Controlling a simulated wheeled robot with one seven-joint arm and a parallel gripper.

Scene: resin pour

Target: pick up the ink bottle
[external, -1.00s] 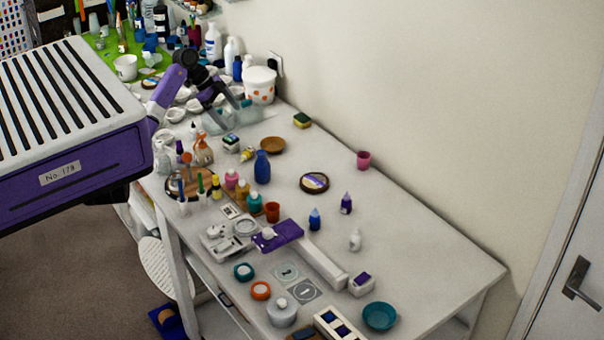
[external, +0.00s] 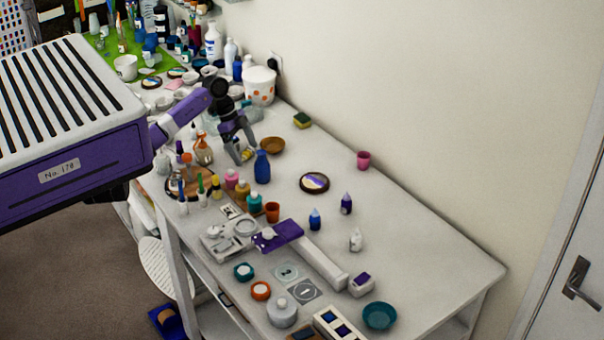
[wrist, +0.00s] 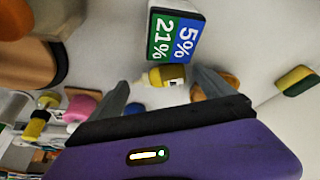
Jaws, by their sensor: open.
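A small yellow bottle with a dark label (wrist: 167,75) lies on its side on the white table; I take it to be the ink bottle, though several other small bottles stand about. In the external view the yellow bottle (external: 247,155) shows at the fingertips. My gripper (external: 243,152) is open and points down over it. In the wrist view the bottle is between and just beyond the two grey fingertips of my gripper (wrist: 158,82). No grip shows, and I cannot tell the exact height of the fingertips above the table.
A blue-and-green printed box (wrist: 176,36) lies close beside the bottle. A green-yellow sponge (external: 302,120) lies by the wall.

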